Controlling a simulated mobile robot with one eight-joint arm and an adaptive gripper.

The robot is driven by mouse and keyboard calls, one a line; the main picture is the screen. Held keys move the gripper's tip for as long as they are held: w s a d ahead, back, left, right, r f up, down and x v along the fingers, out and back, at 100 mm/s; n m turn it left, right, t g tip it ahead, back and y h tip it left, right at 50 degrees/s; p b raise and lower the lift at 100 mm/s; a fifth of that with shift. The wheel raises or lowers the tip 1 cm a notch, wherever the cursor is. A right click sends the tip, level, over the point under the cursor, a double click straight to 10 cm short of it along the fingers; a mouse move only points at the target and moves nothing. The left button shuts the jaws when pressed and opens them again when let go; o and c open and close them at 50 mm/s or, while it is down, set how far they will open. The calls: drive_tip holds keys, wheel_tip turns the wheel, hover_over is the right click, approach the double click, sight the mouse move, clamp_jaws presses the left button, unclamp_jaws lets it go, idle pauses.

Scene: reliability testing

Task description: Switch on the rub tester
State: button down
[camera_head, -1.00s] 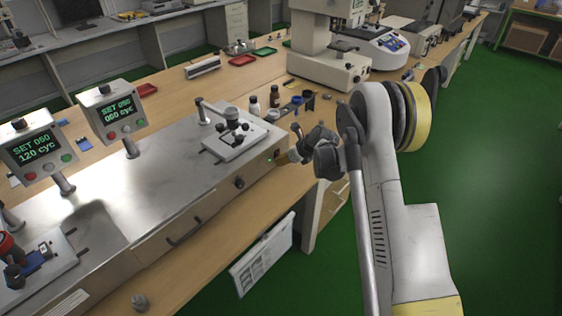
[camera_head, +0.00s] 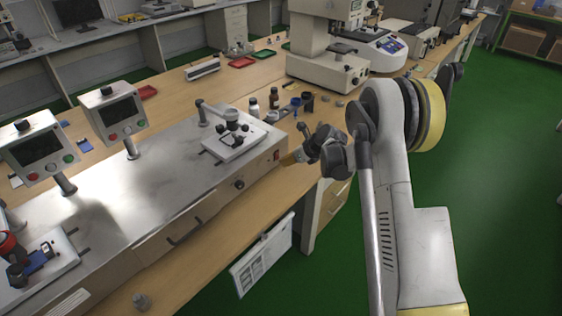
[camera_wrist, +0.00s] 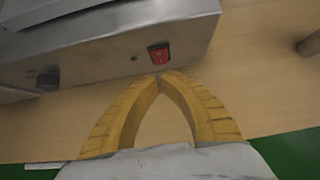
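The rub tester (camera_head: 150,195) is a long metal-topped unit on the wooden bench. Its two screens (camera_head: 120,111) (camera_head: 41,146) on posts are dark. A red rocker switch (camera_head: 277,155) sits on its end face, near the right corner; it also shows in the wrist view (camera_wrist: 159,54). The small indicator beside it (camera_wrist: 134,59) looks dark. My gripper (camera_head: 289,159) is just right of the switch. In the wrist view its yellow fingers (camera_wrist: 160,76) meet at the tips, empty, just below the switch. Whether they touch it I cannot tell.
Small bottles and cups (camera_head: 274,97) stand on the bench behind the tester's right end. A tall white instrument (camera_head: 325,65) stands farther back. A papers holder (camera_head: 262,258) hangs at the bench front. Green floor is open at right.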

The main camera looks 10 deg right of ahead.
drive_tip(key=p+v, duration=0.3)
drive_tip(key=v, duration=0.8)
drive_tip(key=shift+s+d+f, duration=0.15)
drive_tip(key=shift+s+f, duration=0.1)
